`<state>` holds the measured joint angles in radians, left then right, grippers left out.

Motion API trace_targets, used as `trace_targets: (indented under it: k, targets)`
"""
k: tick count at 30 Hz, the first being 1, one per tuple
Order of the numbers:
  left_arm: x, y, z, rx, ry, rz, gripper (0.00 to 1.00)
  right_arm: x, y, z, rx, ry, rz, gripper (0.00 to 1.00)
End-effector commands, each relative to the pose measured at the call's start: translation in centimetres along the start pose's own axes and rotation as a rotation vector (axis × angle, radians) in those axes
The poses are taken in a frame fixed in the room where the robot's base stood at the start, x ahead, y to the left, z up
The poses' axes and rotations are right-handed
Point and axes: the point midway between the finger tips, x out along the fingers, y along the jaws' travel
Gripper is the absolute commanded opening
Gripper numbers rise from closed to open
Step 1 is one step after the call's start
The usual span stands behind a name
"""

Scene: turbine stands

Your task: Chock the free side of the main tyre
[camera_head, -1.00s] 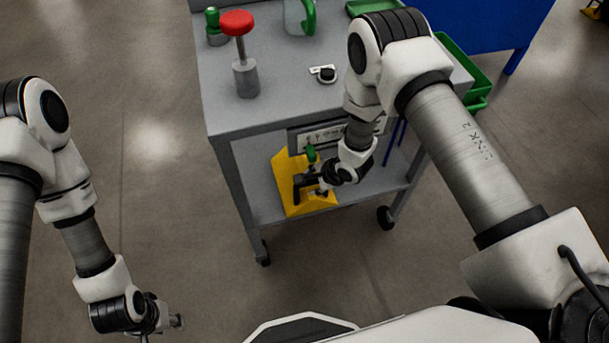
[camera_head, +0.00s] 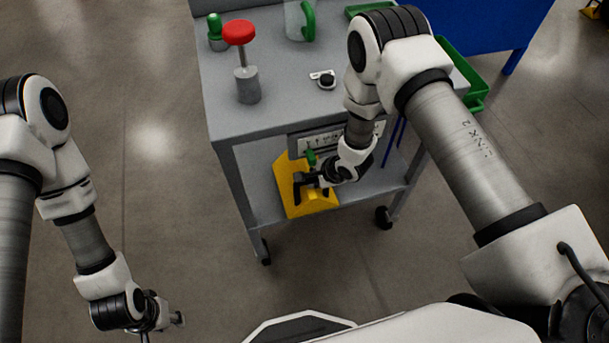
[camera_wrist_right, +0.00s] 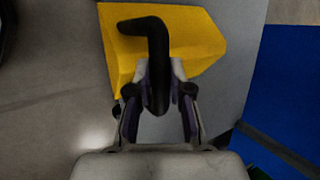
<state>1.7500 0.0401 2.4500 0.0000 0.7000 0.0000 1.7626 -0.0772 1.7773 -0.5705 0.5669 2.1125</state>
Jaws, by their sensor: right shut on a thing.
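A yellow wheel chock (camera_head: 290,183) with a black handle sits on the lower shelf of the grey cart, at its near side. It also shows in the right wrist view (camera_wrist_right: 195,38), where its black handle (camera_wrist_right: 152,50) runs between my fingers. My right gripper (camera_head: 305,180) is shut on this handle; in the right wrist view its fingers (camera_wrist_right: 160,90) lie on both sides of it. My left gripper (camera_head: 172,318) is low at the left, away from the cart, and its fingers are too small to read. No tyre is in view.
The grey cart (camera_head: 285,115) carries a red-topped post (camera_head: 240,33), a green-topped item (camera_head: 215,28), a small black knob (camera_head: 326,80) and a clear jug with a green handle (camera_head: 308,20). Green bins (camera_head: 470,75) hang at its right. Open floor (camera_head: 150,170) lies to the left.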

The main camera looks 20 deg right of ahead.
Motion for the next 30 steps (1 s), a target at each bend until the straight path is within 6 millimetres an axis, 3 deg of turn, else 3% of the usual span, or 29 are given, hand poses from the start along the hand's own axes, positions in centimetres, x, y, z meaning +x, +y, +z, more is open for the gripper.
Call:
trace_targets:
  k: [3, 14, 30]
  targets:
    - [-0.9, 0.0, 0.0, 0.000, 0.000, 0.000, 0.40, -0.7, -0.5, 0.2, -0.001, -0.001, -0.003, 0.00]
    - [-1.0, 0.0, 0.0, 0.000, 0.000, 0.000, 0.40, -0.8, -0.3, 0.3, 0.000, -0.001, -0.002, 0.00]
    - [-4.3, 0.0, 0.0, 0.000, 0.000, 0.000, 0.40, -4.4, 5.1, 1.4, 0.001, -0.001, 0.001, 0.00]
